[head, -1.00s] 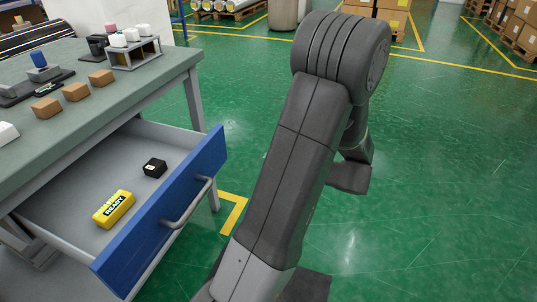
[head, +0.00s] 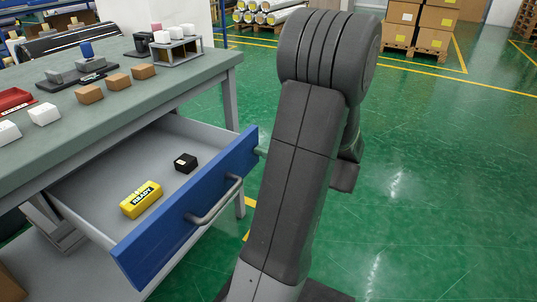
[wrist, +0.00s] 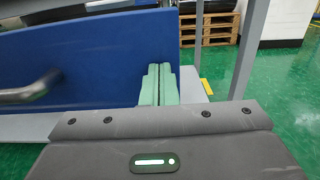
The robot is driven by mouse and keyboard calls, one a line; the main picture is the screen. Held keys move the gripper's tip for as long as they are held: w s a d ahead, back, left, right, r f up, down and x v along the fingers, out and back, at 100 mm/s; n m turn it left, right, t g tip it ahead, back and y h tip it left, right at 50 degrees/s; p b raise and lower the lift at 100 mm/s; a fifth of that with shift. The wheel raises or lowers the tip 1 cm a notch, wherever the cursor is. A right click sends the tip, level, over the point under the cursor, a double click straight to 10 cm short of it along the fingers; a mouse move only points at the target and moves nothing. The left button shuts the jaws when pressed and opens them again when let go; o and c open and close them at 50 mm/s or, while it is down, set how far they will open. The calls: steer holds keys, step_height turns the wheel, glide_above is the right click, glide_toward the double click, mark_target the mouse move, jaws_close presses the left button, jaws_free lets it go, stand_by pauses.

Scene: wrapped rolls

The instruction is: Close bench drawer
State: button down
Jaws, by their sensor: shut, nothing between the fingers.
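The bench drawer (head: 85,201) stands open, pulled out from under the bench top. Its blue front (head: 140,251) carries a grey bar handle (head: 217,203). In the drawer lie a yellow block marked READY (head: 141,200) and a small black box (head: 186,162). In the wrist view the blue front (wrist: 90,60) fills the left side, with the handle (wrist: 32,92) at far left. My gripper (wrist: 159,82) shows there with its green fingers together and empty, close to the right end of the front. I cannot tell whether they touch it. My arm hides most of the gripper in the head view.
The green-grey bench top (head: 60,134) holds brown blocks (head: 117,81), white blocks (head: 44,114), a red tray (head: 13,99) and a small stand (head: 176,50). A bench leg (head: 232,100) stands behind the drawer. Stacked boxes on a pallet (head: 430,40) are far off. Green floor (head: 430,180) is clear at right.

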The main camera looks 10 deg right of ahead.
mark_target(225, 139)
steer(key=p+x, duration=0.5)
steer(key=x, duration=2.1)
steer(key=shift+w+a+f, duration=0.1)
steer(key=shift+w+a, duration=0.1)
steer(key=shift+a, duration=0.1)
steer(key=shift+w+a, duration=0.15)
steer(key=shift+w, duration=0.05)
steer(key=shift+r, duration=0.3)
steer(key=shift+s+f, duration=0.1)
steer(key=p+v, duration=0.2)
steer(key=v, duration=1.2)
steer(key=shift+f, duration=0.15)
